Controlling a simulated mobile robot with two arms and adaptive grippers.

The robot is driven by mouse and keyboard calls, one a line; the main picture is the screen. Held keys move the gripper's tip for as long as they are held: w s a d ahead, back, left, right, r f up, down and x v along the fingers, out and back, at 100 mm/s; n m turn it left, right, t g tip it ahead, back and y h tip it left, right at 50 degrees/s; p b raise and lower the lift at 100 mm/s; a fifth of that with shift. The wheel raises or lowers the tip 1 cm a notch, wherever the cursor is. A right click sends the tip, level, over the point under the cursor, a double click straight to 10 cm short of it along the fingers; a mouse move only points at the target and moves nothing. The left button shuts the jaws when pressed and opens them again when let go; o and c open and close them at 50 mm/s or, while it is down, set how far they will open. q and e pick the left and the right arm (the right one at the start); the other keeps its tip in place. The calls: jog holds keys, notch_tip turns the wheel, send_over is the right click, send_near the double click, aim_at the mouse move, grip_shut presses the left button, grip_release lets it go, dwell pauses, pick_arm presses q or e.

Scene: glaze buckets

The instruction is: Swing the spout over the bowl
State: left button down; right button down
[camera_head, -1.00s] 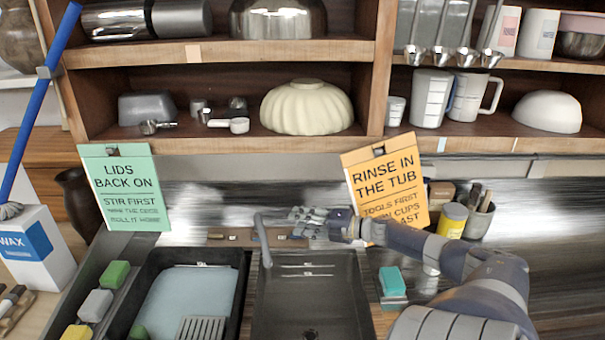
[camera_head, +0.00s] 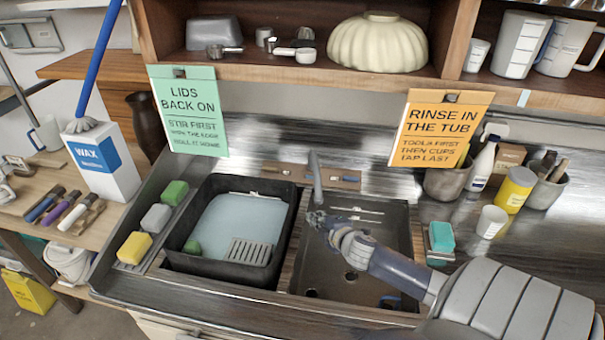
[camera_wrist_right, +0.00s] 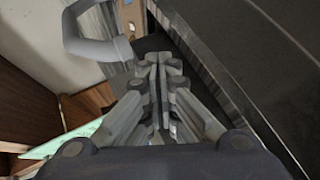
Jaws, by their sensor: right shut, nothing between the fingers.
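The grey spout (camera_head: 315,178) stands at the back of the sink and points forward. Its tip is near the left edge of the dark square bowl (camera_head: 352,270), by the strip between the bowl and the black tub. My right gripper (camera_head: 316,218) is shut and empty, over the bowl's left side just in front of the spout's tip. I cannot tell whether they touch. In the right wrist view, the bent grey spout (camera_wrist_right: 88,48) shows left of the closed fingers (camera_wrist_right: 158,62). My left gripper is not in view.
The black tub (camera_head: 185,235) with pale blue water and a grey grate is left of the bowl. Sponges (camera_head: 155,218) line its left side. A teal sponge (camera_head: 441,237) and white cup (camera_head: 491,221) stand right of the bowl. Signs (camera_head: 440,135) hang above.

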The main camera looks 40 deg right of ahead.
aim_at(315, 175)
jog(key=w+a+m+h+b, duration=0.1)
jog(key=w+a+r+m+h, duration=0.1)
jog(key=a, duration=0.1)
jog(key=w+a+h+b, duration=0.1)
jog(key=shift+w+a+r+m+g+b, duration=0.35)
jog(key=shift+m+g, duration=0.05)
jog(key=w+a+r+m+g+h+b, duration=0.1)
jog(key=w+r+m+h+b, duration=0.35)
jog(key=r+h+b, duration=0.45)
jog(key=w+d+f+y+p, duration=0.1)
jog(key=w+d+p, duration=0.1)
jog(key=d, duration=0.3)
jog(key=w+d+f+p, duration=0.1)
jog(key=w+d+f, duration=0.1)
jog(key=d, duration=0.3)
jog(key=shift+d+y+p, duration=0.35)
jog(key=shift+y, duration=0.05)
jog(key=shift+n, duration=0.25)
